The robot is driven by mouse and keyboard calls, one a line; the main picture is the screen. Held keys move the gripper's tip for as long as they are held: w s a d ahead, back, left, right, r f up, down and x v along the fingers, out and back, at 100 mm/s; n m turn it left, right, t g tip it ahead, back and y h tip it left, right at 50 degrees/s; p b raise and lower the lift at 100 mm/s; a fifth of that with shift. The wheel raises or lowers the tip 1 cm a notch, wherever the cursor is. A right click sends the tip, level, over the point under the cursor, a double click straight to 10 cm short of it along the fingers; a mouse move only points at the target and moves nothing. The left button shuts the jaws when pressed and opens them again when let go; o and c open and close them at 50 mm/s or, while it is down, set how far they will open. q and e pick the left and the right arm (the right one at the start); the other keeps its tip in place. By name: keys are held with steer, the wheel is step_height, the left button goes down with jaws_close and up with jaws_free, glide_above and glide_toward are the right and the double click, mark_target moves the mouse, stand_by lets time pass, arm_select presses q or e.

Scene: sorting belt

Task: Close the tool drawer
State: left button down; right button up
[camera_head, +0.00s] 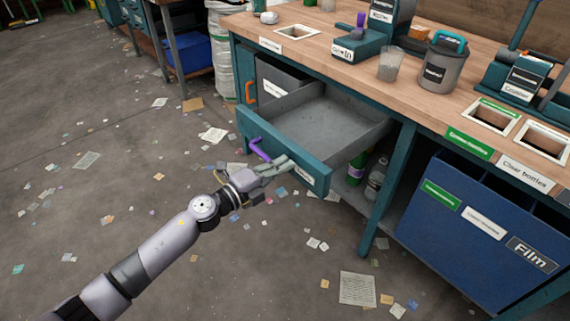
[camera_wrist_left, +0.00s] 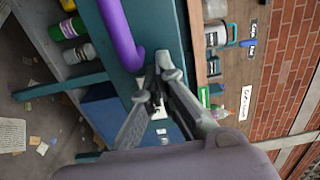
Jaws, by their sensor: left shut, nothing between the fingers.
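The tool drawer (camera_head: 338,117) is pulled out from under the wooden workbench, and its grey inside looks empty. Its teal front panel (camera_head: 314,176) carries a purple handle (camera_head: 259,150). My left gripper (camera_head: 285,164) is shut and empty in front of the panel, just right of the handle; I cannot tell if it touches the panel. In the left wrist view the purple handle (camera_wrist_left: 118,32) shows close beside the gripper (camera_wrist_left: 160,75), with nothing between the fingers. My right gripper is not in view.
The workbench top (camera_head: 318,48) holds a grey bin (camera_head: 433,75) and a clear cup (camera_head: 389,65). A blue crate (camera_head: 450,255) stands under the bench at right. Bottles (camera_head: 376,178) stand on a low shelf. Paper scraps litter the otherwise open floor.

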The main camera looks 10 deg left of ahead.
arm_select(q)
steer(key=shift+w+d, duration=0.3)
steer(key=shift+w, duration=0.1)
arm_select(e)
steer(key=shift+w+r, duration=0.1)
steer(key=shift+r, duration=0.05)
